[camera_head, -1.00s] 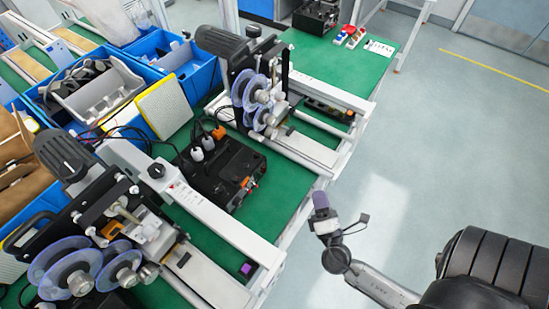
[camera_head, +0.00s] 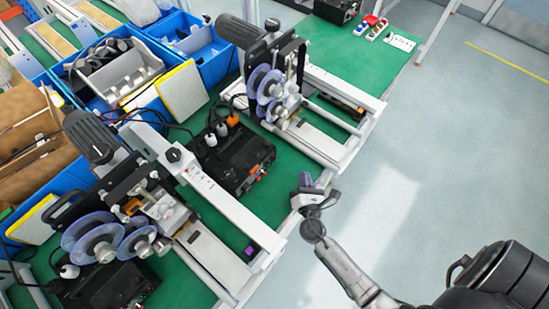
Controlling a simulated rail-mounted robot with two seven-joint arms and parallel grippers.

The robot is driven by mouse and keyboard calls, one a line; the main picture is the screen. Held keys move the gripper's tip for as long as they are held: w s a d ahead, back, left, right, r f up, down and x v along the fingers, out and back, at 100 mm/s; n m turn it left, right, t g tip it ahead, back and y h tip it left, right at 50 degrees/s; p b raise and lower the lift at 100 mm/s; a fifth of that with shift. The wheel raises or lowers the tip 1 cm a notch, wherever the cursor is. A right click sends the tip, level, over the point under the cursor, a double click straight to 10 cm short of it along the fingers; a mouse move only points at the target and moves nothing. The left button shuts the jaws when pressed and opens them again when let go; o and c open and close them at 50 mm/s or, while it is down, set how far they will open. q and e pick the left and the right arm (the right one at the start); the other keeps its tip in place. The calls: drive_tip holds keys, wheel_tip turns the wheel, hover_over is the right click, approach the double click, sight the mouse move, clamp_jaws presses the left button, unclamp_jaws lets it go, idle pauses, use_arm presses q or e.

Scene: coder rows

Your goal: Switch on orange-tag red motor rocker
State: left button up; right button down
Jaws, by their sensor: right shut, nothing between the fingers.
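A black control box (camera_head: 240,160) sits on the green bench between the two coder machines. Small red and orange details (camera_head: 263,169) show on its right front side, too small to tell which is the red motor rocker or its state. An orange plug (camera_head: 232,122) and white plugs stand on its back top. A second black box (camera_head: 115,290) is partly cut off at the lower left. My right gripper (camera_head: 304,180) is shut and empty at the bench's front edge, right of the middle box and apart from it. My left gripper is not in view.
The near coder machine (camera_head: 215,255) and the far one (camera_head: 325,145) flank the middle box, with white rails reaching the bench edge. Blue bins (camera_head: 205,55) stand behind. A strip of green bench (camera_head: 285,172) beside the box is clear. Open floor lies to the right.

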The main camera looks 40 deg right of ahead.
sight(272, 157)
drive_tip(key=shift+w, duration=0.15)
drive_tip(key=w, duration=0.2)
drive_tip(key=w+a+b, duration=0.1)
drive_tip(key=w, duration=0.1)
drive_tip(key=w+f, duration=0.1)
drive_tip(key=w, duration=0.1)
drive_tip(key=shift+a+f, duration=0.1)
drive_tip(key=shift+a, duration=0.25)
drive_tip(key=shift+w+a+f+b, duration=0.15)
drive_tip(key=shift+w+b, duration=0.1)
drive_tip(key=shift+w, duration=0.3)
drive_tip(key=shift+w+a+r+b, duration=0.1)
drive_tip(key=shift+w+b, duration=0.1)
drive_tip(key=shift+w, duration=0.3)
idle(0.4)
idle(0.6)
drive_tip(key=shift+w+f, duration=0.1)
drive_tip(key=shift+w, duration=0.05)
drive_tip(key=shift+w+a, duration=0.1)
drive_tip(key=shift+w, duration=0.2)
